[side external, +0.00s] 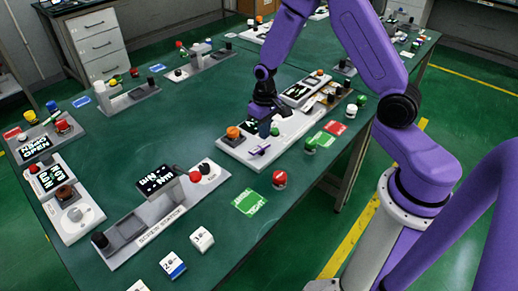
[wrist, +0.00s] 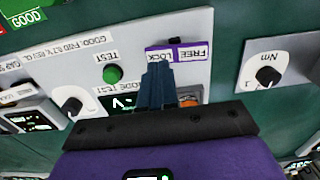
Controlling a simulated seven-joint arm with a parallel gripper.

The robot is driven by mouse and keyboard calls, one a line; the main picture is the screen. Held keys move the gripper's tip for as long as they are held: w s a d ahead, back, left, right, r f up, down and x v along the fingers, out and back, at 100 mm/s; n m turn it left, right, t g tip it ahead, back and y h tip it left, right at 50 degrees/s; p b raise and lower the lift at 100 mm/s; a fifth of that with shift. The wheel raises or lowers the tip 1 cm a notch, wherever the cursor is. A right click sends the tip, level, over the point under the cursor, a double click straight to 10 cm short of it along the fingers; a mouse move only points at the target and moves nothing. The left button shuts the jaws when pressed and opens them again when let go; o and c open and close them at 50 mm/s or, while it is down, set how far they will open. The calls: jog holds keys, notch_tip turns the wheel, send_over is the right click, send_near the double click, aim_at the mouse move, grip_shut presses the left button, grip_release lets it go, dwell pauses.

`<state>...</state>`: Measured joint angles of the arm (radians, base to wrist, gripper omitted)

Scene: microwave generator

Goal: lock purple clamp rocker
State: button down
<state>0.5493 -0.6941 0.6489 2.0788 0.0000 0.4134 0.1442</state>
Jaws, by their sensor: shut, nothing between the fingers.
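The purple clamp rocker (wrist: 190,51) sits on a light grey panel in the wrist view, with a FREE half and a LOCK half. In the side view it is the small purple piece (side external: 259,150) at the panel's near side. My gripper (wrist: 158,66) has its dark fingers together, with nothing between them. The fingertips overlap the lower edge of the LOCK half in the wrist view. In the side view my gripper (side external: 265,127) is low over the panel, just behind the rocker. I cannot tell whether the fingertips touch it, or which way it is tipped.
The grey panel (wrist: 215,25) also carries a green TEST button (wrist: 113,73), a black-and-white dial (wrist: 72,105) and an orange knob (wrist: 190,102), partly hidden by my gripper. A separate Nm dial box (wrist: 268,75) stands to the right. Other stations line the green table (side external: 150,130).

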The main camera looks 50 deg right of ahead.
aim_at(264, 145)
jog(key=shift+r, duration=2.1)
jog(key=s+a+r+n, duration=0.6)
jog(key=s+a+r, duration=0.25)
jog(key=s, duration=0.35)
jog(key=s+r+n, duration=0.2)
jog(key=s+n, duration=0.1)
jog(key=s, duration=0.5)
jog(key=s+d+r+n, duration=0.1)
jog(key=s+r+n, duration=0.1)
jog(key=s, duration=0.5)
jog(key=shift+s+n, duration=0.35)
jog(key=shift+n, duration=0.45)
